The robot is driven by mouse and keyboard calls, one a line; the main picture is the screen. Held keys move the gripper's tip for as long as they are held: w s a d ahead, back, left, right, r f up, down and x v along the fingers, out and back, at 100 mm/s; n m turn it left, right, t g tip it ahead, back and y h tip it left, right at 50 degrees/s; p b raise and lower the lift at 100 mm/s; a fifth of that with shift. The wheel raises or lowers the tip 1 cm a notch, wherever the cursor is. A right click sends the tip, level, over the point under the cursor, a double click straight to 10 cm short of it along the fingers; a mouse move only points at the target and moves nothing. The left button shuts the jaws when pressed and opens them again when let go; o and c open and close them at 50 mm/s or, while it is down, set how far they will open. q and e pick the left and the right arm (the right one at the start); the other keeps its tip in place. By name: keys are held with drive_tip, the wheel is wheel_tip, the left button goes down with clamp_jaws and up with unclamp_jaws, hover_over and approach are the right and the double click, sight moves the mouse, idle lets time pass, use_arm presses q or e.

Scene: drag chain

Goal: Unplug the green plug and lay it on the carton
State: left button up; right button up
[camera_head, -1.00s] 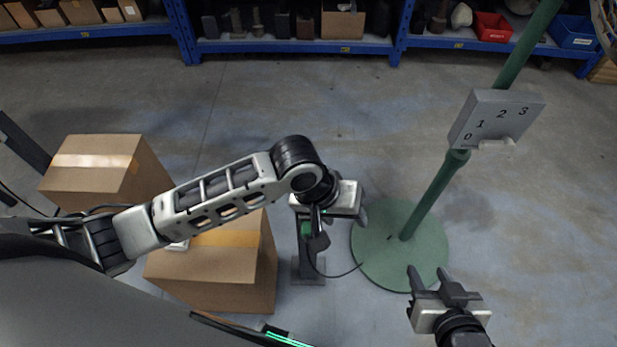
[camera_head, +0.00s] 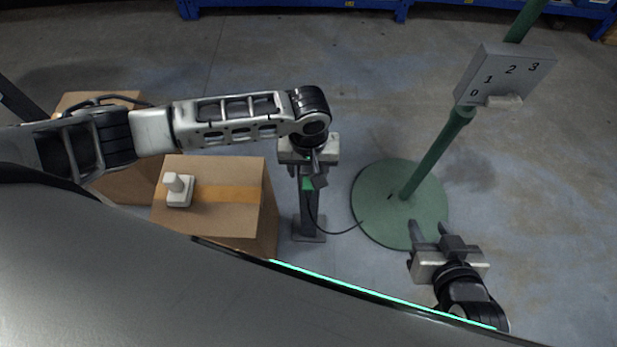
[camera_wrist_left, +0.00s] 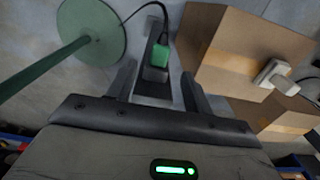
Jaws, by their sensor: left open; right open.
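The green plug (camera_wrist_left: 160,57) shows in the left wrist view, with a dark cable, at a dark socket (camera_wrist_left: 155,75) on top of a grey post. In the head view a bit of the green plug (camera_head: 307,184) shows below my left gripper (camera_head: 315,170). My left gripper (camera_wrist_left: 158,85) is open, and the plug and socket appear between its fingers; I cannot tell whether they touch. The brown carton (camera_head: 240,222) stands left of the post, with tape across its top. My right gripper (camera_head: 430,236) is open and empty at the lower right.
A white block-shaped item (camera_head: 178,192) sits on the carton's top left. Another carton (camera_head: 125,180) stands behind it. A green stand (camera_head: 430,155) with a round base and a numbered grey box (camera_head: 505,75) is on the right. The cable runs towards its base.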

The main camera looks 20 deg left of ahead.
sight(309, 183)
use_arm(q)
drive_tip(key=shift+f+b, duration=0.4)
drive_tip(key=shift+f, duration=2.25)
clamp_jaws()
